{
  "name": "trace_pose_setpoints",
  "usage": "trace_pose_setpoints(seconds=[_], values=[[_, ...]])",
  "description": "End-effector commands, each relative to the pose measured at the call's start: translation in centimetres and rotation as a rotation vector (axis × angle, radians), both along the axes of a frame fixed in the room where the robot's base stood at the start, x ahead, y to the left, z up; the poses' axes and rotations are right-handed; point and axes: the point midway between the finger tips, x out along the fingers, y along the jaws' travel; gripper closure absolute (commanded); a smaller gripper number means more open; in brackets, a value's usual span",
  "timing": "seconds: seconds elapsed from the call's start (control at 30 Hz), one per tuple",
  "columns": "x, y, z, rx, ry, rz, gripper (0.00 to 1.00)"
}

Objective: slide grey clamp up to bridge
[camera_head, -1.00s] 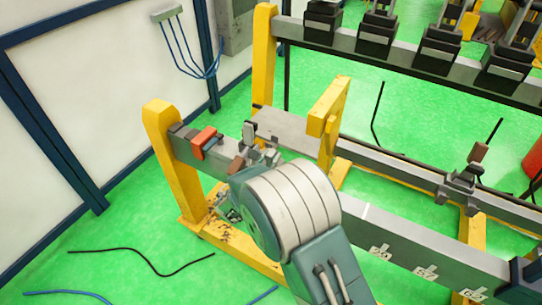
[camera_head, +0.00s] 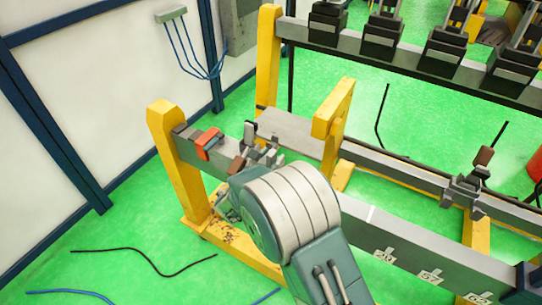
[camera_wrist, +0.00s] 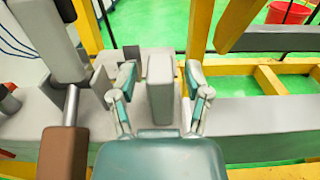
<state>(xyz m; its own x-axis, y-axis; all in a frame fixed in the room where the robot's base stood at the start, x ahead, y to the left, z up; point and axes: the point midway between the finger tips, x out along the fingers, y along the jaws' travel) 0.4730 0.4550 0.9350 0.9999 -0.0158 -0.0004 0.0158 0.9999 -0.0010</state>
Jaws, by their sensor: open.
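The grey clamp (camera_head: 264,154) sits on the long grey rail (camera_head: 395,245), near its far left end, partly hidden behind my arm. In the wrist view, a grey upright block of the clamp (camera_wrist: 160,90) stands between the two fingers of my gripper (camera_wrist: 160,76). The fingers are open, one on each side, with a visible gap to the block. A brown-gripped lever (camera_wrist: 64,145) and a grey upright part stand left of the fingers. A yellow bridge-like bracket (camera_head: 331,108) rises right of the clamp. My gripper's fingers are hidden in the head view.
An orange-red block (camera_head: 207,141) and dark blocks sit left of the clamp, near a yellow post (camera_head: 172,150). Another clamp with a brown handle (camera_head: 466,183) stands on the rear rail at right. Black cables lie on the green floor.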

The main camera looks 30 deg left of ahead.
Motion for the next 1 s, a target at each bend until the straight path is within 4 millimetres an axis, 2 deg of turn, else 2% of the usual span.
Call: trace_pose_setpoints(seconds=[0.17,0.5,0.63,0.8,1.0], values=[[-1.2,0.0,0.0,0.000,0.002,0.001,0.37],[-8.1,0.3,-0.1,0.000,0.001,0.004,0.37],[-10.3,0.3,-0.1,0.000,0.000,0.003,0.37],[-11.7,0.3,-0.2,-0.001,0.001,0.002,0.37],[-11.9,0.3,-0.1,-0.001,0.001,0.001,0.37]])
